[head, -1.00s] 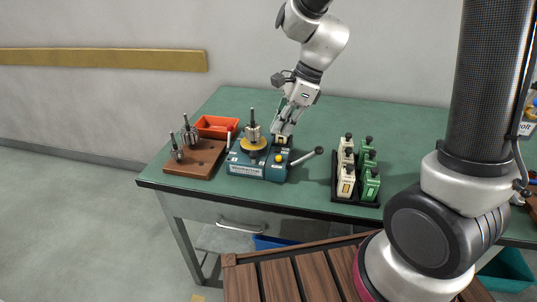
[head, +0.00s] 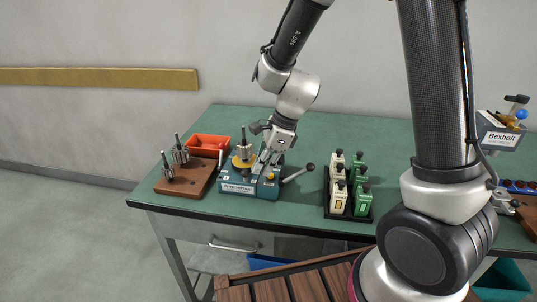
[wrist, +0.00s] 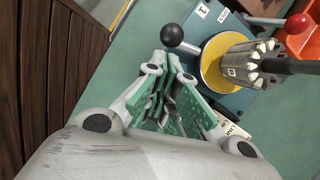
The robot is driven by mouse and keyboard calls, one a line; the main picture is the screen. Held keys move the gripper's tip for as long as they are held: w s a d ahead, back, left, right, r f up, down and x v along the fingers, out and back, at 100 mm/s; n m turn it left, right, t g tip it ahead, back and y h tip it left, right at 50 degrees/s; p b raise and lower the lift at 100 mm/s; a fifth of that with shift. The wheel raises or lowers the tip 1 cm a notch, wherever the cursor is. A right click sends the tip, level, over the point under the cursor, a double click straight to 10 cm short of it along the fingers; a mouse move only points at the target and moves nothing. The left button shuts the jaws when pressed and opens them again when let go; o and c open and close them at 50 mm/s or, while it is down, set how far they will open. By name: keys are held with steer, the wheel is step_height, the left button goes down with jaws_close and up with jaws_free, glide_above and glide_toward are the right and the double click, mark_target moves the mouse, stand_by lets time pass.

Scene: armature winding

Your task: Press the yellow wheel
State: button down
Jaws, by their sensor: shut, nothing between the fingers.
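The yellow wheel (head: 243,162) is a flat disc on top of the blue winding machine (head: 237,188). A metal armature (head: 243,147) with an upright shaft stands at its middle. In the wrist view the yellow wheel (wrist: 213,62) shows right of the fingers, partly covered by the armature (wrist: 250,64). My gripper (head: 262,166) is shut and empty, just right of the wheel and over the machine. In the wrist view my gripper (wrist: 168,75) shows its green finger pads. I cannot tell whether the fingertips touch the machine.
A wooden block with armatures (head: 190,182) and an orange bin (head: 208,142) are left. A black rack (head: 346,213) holds cream and green pieces at right.

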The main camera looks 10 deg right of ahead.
steer(key=shift+x, duration=1.05)
